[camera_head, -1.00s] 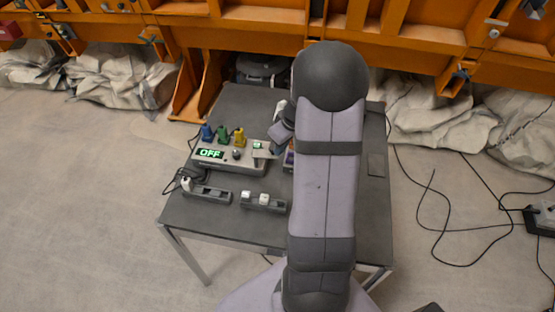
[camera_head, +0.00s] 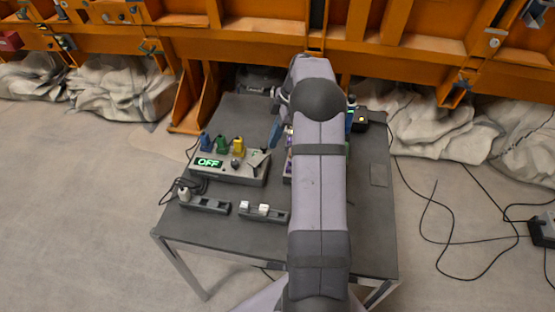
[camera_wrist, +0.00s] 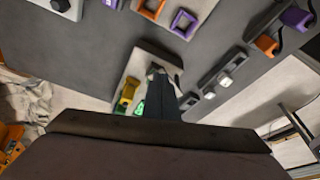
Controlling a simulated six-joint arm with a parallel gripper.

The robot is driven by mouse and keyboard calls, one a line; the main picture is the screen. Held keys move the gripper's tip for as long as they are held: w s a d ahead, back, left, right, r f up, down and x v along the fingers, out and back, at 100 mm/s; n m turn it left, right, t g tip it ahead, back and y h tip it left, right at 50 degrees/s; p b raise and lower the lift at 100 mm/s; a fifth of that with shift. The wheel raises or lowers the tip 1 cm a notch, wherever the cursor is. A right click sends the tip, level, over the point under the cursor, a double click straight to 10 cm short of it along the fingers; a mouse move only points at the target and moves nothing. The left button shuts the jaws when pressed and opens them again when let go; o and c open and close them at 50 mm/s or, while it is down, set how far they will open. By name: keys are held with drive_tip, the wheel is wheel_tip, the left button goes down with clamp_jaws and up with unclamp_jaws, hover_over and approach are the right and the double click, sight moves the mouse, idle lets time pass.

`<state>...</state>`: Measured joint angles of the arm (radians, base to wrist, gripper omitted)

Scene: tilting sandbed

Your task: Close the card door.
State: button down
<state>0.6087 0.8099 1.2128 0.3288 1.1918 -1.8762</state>
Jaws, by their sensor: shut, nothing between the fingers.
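A light grey control box (camera_head: 232,175) with a green "OFF" display (camera_head: 208,162) stands on the dark table. Blue, green and yellow plugs sit along its back edge. A small grey flap (camera_head: 258,159) at the box's right end seems to be the card door; its exact angle is too small to tell. My gripper (camera_head: 273,140) is shut and empty, above and behind that end, apparently apart from it. In the wrist view the shut fingers (camera_wrist: 156,72) stand in front of the box (camera_wrist: 136,66) and hide part of it, so the door cannot be made out there.
Two dark strips, one with a white plug (camera_head: 184,193) and one with white switches (camera_head: 256,208), lie in front of the box. A black box (camera_head: 361,118) is at the back right. My arm hides the table's middle.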

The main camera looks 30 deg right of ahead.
drive_tip(key=w+n+p, duration=0.1)
drive_tip(key=n, duration=0.1)
drive_tip(key=w+a+n+g+p, duration=0.1)
drive_tip(key=w, duration=0.1)
drive_tip(key=shift+w+a+n, duration=0.15)
drive_tip(key=shift+a+n, duration=0.05)
drive_tip(key=shift+n, duration=0.2)
drive_tip(key=shift+w, duration=0.1)
drive_tip(key=shift+a, duration=0.15)
idle(0.4)
